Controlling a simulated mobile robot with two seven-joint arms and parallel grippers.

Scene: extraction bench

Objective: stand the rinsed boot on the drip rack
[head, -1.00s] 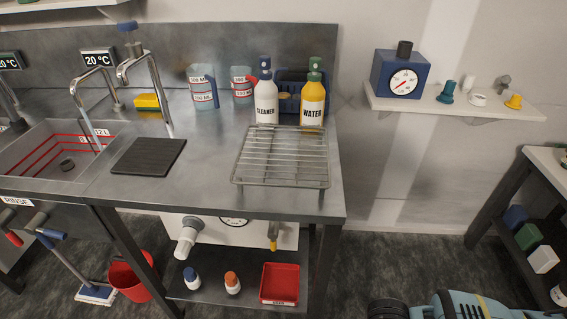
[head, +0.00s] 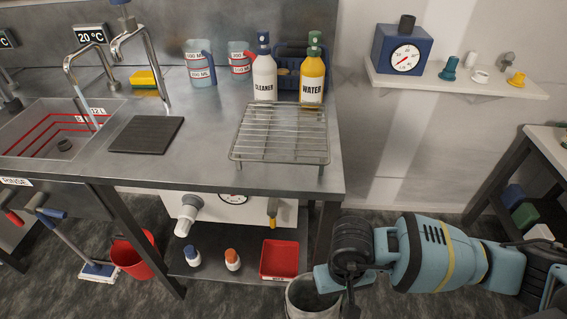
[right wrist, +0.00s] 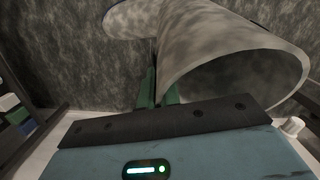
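The drip rack (head: 281,133) is a wire grid on short legs at the right end of the steel bench, with nothing on it. The boot (head: 310,299) shows as a grey, open-topped shaft at the bottom edge of the head view, its lower part cut off. In the right wrist view the boot (right wrist: 235,60) shows its wide opening toward the right. My right gripper (head: 336,284) is at the boot's rim, below bench height and in front of the rack. Its green fingers (right wrist: 161,90) appear closed on the shaft wall. My left gripper is out of view.
Cleaner (head: 264,78) and water (head: 312,77) bottles stand just behind the rack. A dark mat (head: 146,135) lies left of it, beside the sink (head: 50,140). A red tray (head: 279,259) sits on the lower shelf. A wall shelf (head: 455,84) is at the right.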

